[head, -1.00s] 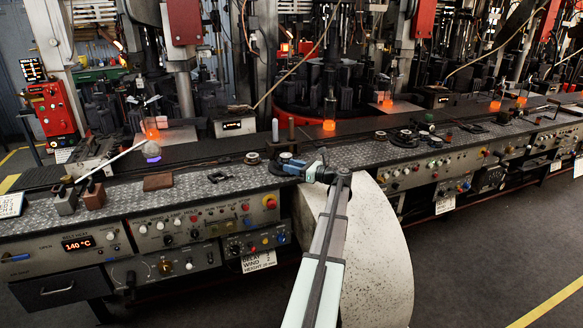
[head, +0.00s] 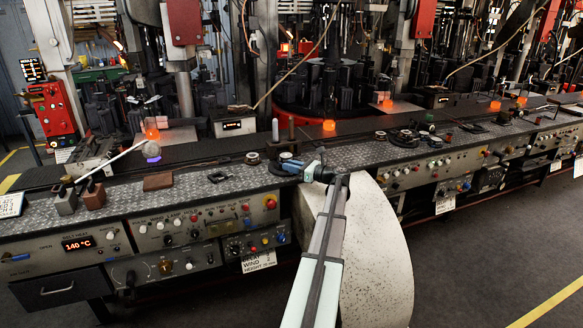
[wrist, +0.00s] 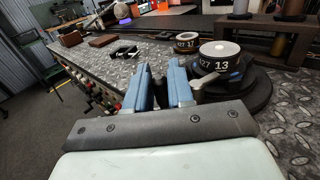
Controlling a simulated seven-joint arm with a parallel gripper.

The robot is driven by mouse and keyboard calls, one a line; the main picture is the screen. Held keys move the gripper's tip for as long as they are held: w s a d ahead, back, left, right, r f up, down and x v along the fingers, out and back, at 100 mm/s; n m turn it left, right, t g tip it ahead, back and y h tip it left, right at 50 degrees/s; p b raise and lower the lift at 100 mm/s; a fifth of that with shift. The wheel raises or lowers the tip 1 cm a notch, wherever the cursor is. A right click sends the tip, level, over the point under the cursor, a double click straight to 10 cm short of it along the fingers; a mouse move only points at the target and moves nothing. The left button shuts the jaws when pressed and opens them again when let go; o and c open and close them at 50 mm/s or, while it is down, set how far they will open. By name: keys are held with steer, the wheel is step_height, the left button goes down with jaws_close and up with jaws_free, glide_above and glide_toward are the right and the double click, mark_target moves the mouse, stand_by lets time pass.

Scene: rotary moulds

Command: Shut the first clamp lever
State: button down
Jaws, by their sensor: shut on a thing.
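A black round fixture sits on the metal-plate bench top, with a pale-topped numbered dial (head: 286,156) on it. The dial also shows in the wrist view (wrist: 220,62), marked 27 and 13. A short grey metal lever (wrist: 207,80) sticks out below the dial towards my gripper's right finger. My gripper (wrist: 160,82), with blue fingers, is shut on the clamp lever beside the fixture; its gripped part is mostly hidden by the fingers. In the head view my gripper (head: 311,170) is low over the bench's front edge, right next to the fixture.
A black clip (head: 217,177) and a brown block (head: 158,182) lie to the left. Upright pegs (head: 275,131) stand on a stand behind. A large pale rounded slab (head: 372,250) is right of my arm.

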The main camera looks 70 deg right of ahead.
steer(key=shift+d, duration=0.1)
steer(key=shift+s+d+n+g+y, duration=0.15)
steer(key=shift+s+n+y, duration=0.1)
steer(key=shift+n+y, duration=0.7)
steer(key=shift+s+d+n+g+y, duration=0.2)
steer(key=shift+n+y, duration=0.3)
steer(key=shift+y, duration=0.9)
steer(key=shift+s+d+n+g+y, duration=0.15)
steer(key=shift+s+n+y, duration=0.1)
steer(key=shift+n+y, duration=0.7)
steer(key=shift+a, duration=0.1)
steer(key=c, duration=1.1)
jaws_free()
steer(key=shift+c, duration=0.2)
steer(key=shift+s, duration=0.1)
steer(key=v, duration=1.3)
steer(key=shift+s+d, duration=0.3)
steer(key=shift+f, duration=0.1)
